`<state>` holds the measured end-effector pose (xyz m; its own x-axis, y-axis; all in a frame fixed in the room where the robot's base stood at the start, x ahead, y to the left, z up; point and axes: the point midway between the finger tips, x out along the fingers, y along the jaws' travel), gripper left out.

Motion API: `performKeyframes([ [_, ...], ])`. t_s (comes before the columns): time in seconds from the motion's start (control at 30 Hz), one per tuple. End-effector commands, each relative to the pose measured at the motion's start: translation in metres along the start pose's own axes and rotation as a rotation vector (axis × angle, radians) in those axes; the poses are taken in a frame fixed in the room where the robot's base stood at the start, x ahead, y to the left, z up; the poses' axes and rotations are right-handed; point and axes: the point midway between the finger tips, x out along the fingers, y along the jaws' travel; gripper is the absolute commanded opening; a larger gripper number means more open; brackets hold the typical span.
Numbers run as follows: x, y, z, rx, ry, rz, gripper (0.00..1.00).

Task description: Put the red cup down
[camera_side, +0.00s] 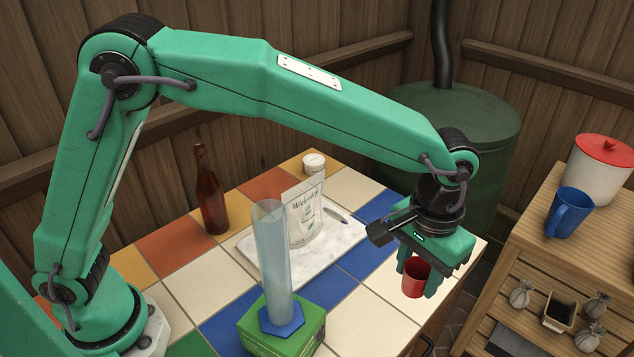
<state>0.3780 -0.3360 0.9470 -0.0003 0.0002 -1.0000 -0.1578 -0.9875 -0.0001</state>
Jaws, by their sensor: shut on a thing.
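My gripper (417,281) is at the right end of my arm, pointing down. It is shut on the red cup (413,279), whose dark opening faces up. The cup is near the right edge of the tiled table (369,319). I cannot tell how far its base is above the tiles. The back of the cup and part of its sides are hidden by my fingers.
A clear cylinder (272,255) with a blue base stands on a green box (293,326). A white pouch (304,212) stands on a pale board (335,246). A brown bottle (209,190) is further back. A wooden shelf (539,228) at right holds a blue mug (569,212).

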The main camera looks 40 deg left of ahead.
Motion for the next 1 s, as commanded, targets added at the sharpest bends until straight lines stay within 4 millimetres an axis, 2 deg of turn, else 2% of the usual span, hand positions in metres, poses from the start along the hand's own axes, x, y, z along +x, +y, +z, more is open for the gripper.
performKeyframes([
  [0.1, -0.027, 0.001, -0.001, 0.0, 0.005, 0.003, 0.2],
  [0.4, -0.086, -0.002, -0.002, -0.007, 0.003, 0.002, 0.2],
  [0.57, -0.083, -0.033, -0.018, -0.088, 0.0, 0.0, 0.2],
  [0.77, -0.082, -0.079, -0.037, -0.207, 0.001, 0.001, 0.2],
  [1.0, -0.082, -0.152, -0.058, -0.39, 0.001, 0.001, 0.2],
])
